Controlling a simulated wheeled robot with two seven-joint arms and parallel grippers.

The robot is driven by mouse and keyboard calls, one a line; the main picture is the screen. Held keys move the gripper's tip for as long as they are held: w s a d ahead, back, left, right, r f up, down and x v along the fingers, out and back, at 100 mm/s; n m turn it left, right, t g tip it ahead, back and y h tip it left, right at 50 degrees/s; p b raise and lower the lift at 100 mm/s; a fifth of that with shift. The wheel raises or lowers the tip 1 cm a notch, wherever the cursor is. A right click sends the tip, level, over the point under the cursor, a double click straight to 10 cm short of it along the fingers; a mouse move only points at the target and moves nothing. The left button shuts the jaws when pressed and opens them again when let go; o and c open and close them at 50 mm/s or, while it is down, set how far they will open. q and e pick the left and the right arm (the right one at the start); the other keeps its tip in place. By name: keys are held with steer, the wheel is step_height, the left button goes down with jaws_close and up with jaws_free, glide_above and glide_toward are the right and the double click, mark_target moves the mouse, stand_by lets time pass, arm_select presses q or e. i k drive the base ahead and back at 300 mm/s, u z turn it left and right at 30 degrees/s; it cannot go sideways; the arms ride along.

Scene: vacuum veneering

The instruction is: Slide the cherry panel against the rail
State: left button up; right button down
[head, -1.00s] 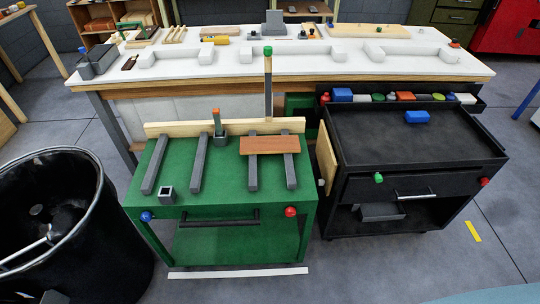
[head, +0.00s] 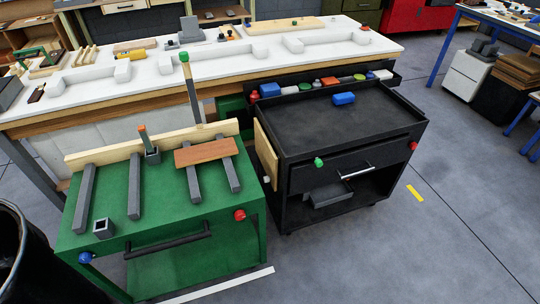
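The cherry panel (head: 204,152), a reddish-brown board, lies across the two right-hand grey bars (head: 225,172) on the green cart (head: 163,203). The rail (head: 120,148), a long pale wooden strip, stands along the cart's back edge. The panel lies just in front of the rail's right part; I cannot tell whether they touch. Neither of my grippers shows in the head view.
Two more grey bars (head: 134,187) lie on the cart's left half. A small grey square holder (head: 103,228) sits at its front left, and another holder (head: 153,156) with an orange-tipped stick stands near the rail. A black cart (head: 306,125) stands to the right, a white workbench (head: 200,66) behind. A black bin (head: 20,255) is at lower left.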

mark_target(217, 157)
steer(key=z, duration=1.25)
steer(key=i, duration=1.35)
steer(key=u, duration=3.5)
